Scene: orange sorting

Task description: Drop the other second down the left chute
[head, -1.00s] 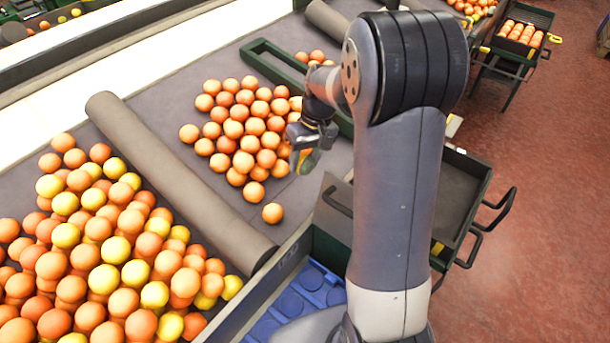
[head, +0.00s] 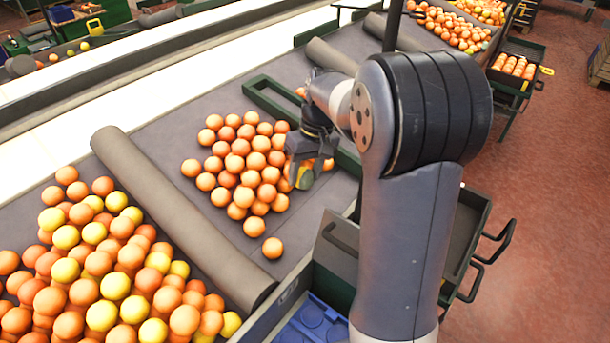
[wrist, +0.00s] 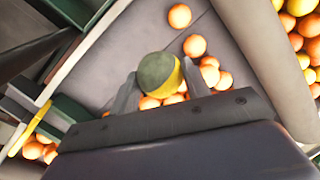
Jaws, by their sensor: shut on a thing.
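My gripper (head: 304,172) is shut on a green-and-yellow fruit (wrist: 158,72), with one finger on each side of it in the wrist view. The same fruit shows as a small green and yellow patch in the head view, partly hidden by the fingers. It is held at the right edge of a heap of oranges (head: 240,165) on the grey belt. A long green-framed opening (head: 262,100) lies behind the heap, partly hidden by my arm. I cannot tell for sure whether it is the left chute.
A grey roller (head: 180,215) separates this heap from a larger mixed pile of orange and yellow fruit (head: 90,265). One loose orange (head: 272,247) lies in front of the heap. A green-sided tray (head: 466,240) stands right of my arm. A white strip runs along the back.

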